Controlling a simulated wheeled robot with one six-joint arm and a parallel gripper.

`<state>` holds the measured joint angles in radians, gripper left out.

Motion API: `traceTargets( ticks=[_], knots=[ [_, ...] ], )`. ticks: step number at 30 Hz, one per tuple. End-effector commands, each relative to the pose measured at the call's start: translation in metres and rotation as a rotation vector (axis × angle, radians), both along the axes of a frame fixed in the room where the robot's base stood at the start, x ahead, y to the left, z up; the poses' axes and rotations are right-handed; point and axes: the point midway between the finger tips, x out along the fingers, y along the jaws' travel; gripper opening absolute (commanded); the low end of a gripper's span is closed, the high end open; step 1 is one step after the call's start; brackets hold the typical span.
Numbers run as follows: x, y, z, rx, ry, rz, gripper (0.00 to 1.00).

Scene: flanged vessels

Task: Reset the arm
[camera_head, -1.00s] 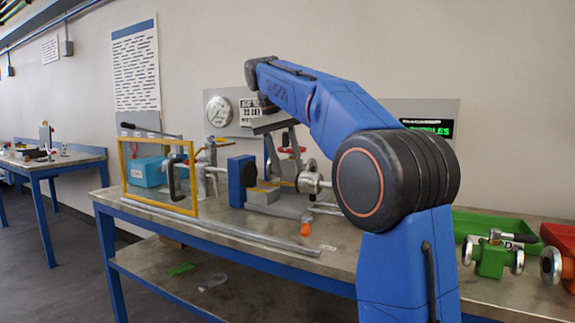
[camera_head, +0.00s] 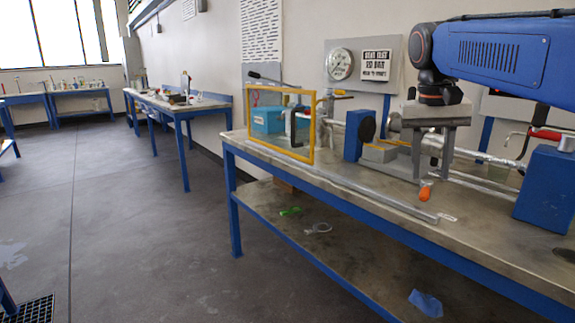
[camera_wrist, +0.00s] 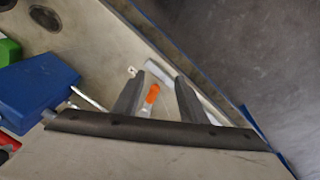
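My arm (camera_head: 500,55) enters the head view from the upper right, with its blue link stretched over the bench. My gripper (camera_head: 432,168) hangs below it, fingers pointing down above the workbench (camera_head: 330,180). In the wrist view, my gripper (camera_wrist: 158,80) has its two dark fingers apart. Nothing shows held between them. An orange-tipped tool (camera_head: 425,192) lies on the bench below; in the wrist view its orange part (camera_wrist: 152,94) shows in the gap between the fingers. The fingertips' exact height above the bench is hard to tell.
A yellow frame (camera_head: 312,125) and a teal box (camera_head: 266,119) stand on the bench left of my gripper. Blue blocks (camera_head: 353,137) (camera_head: 545,190) and pipework flank it. A gauge (camera_head: 340,64) is on the panel behind. Open floor (camera_head: 130,230) lies at left.

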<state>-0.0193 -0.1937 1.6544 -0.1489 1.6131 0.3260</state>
Motion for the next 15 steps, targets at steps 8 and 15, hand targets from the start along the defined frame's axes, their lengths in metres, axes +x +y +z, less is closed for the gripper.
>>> traceTargets(
  ticks=[8,15],
  knots=[
    [-0.070,0.008,-0.064,0.033,-0.090,0.119,0.38],
    [-0.126,0.016,-0.131,0.053,-0.174,0.213,0.38]
  ],
)
